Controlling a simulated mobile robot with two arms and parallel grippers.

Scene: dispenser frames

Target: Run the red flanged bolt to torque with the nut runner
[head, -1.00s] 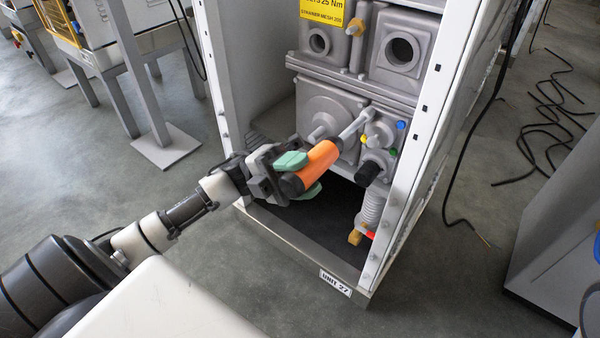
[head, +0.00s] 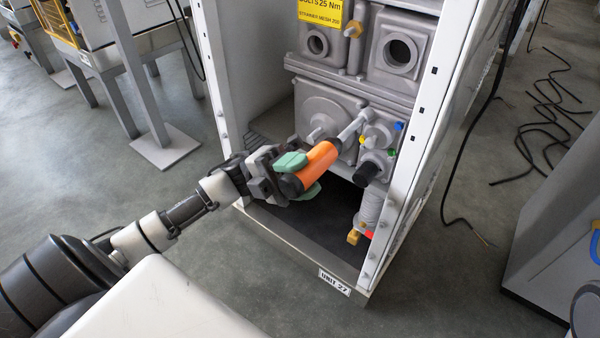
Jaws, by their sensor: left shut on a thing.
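My left gripper (head: 294,176), with green finger pads, is shut around the orange body of the nut runner (head: 319,161). The tool tilts up to the right, and its grey shaft reaches to a small grey flange in the open cabinet. Its tip is at the flange's upper left; whether it sits on a bolt head cannot be told. Blue, green and yellow bolt heads show around the flange. No red bolt head shows there; the tip may hide it. A small red part (head: 369,234) shows lower down, partly behind the cabinet's front post. My right gripper is out of view.
The white cabinet posts (head: 403,160) stand close to the right of the tool. A black knob (head: 366,173) juts out below the flange, above a ribbed grey column and a yellow fitting (head: 353,237). Black cables (head: 549,115) lie on the floor at right.

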